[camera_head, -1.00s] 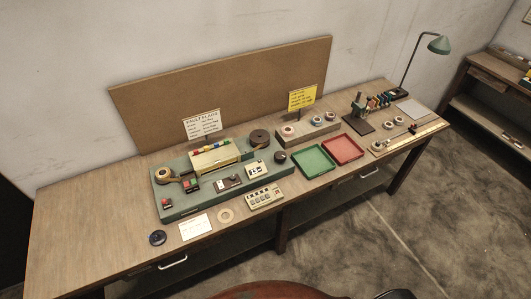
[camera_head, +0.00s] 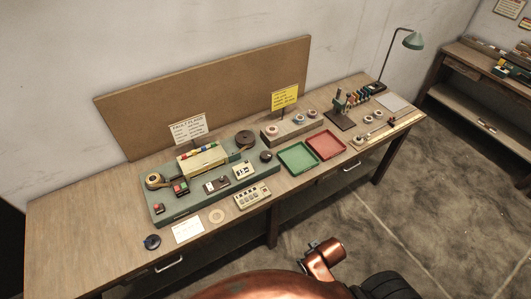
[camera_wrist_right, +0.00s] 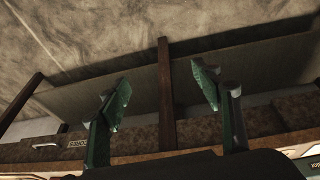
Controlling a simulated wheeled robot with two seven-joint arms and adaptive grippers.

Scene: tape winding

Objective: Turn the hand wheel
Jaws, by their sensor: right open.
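The green winding machine (camera_head: 172,217) stands on the wooden bench. A small black round part (camera_head: 266,156) sits at its right end, and a larger dark reel (camera_head: 243,138) is behind it. The black part may be the hand wheel; I cannot tell for sure. My right gripper (camera_wrist_right: 162,95) shows in the right wrist view with its two green fingers wide apart and nothing between them. It is away from the machine, with the bench's underside and legs beyond. My left gripper is not in view.
The bench (camera_head: 85,225) carries a green tray (camera_head: 298,173), a red tray (camera_head: 342,158), a yellow sign (camera_head: 285,97) and a dark blue ring (camera_head: 152,242). A lamp (camera_head: 413,41) stands at the far right. Open floor (camera_head: 400,220) lies in front.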

